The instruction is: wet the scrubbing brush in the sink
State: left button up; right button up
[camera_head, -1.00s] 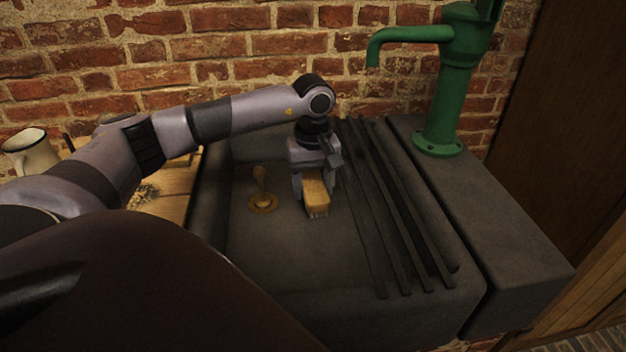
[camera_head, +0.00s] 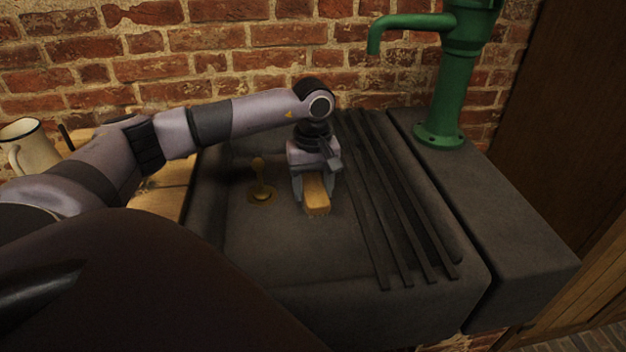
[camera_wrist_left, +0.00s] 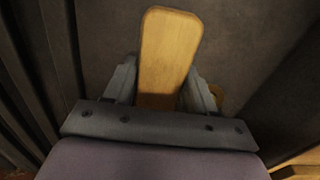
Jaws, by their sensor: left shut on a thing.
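The scrubbing brush (camera_head: 316,199) has a pale wooden back and is in the dark stone sink (camera_head: 270,262). My left gripper (camera_head: 313,186) is shut on the brush from above, one finger on each side. In the left wrist view the wooden back (camera_wrist_left: 168,52) sticks out between the two fingers (camera_wrist_left: 160,85). The bristles are mostly hidden under the wood, and I cannot tell whether they touch the sink floor. A brass drain piece (camera_head: 261,186) stands on the sink floor just left of the brush. My right gripper is not in view.
Dark slats (camera_head: 392,200) lie along the sink's right side. A green hand pump (camera_head: 440,118) stands on the stone ledge at the right, its spout over the sink's back. A brick wall is behind. A white mug (camera_head: 30,150) stands on the wooden surface at left.

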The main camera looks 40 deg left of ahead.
aim_at(313, 185)
pick_arm(q)
jog(key=shift+r+p, duration=1.5)
jog(key=shift+r, duration=0.6)
notch_tip(313, 185, up, 2)
jog(key=shift+p, duration=0.75)
jog(key=shift+r+p, duration=0.5)
jog(key=shift+r, duration=0.1)
notch_tip(313, 185, up, 2)
jog(key=shift+r+p, duration=0.1)
jog(key=shift+p, duration=0.6)
jog(key=shift+r+p, duration=0.5)
jog(key=shift+r, duration=0.1)
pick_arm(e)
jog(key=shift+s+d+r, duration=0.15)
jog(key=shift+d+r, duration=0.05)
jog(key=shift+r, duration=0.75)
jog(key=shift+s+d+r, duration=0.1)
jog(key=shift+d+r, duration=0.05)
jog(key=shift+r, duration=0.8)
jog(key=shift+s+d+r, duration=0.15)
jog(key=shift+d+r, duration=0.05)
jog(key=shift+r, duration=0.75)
pick_arm(q)
jog(key=shift+r, duration=0.1)
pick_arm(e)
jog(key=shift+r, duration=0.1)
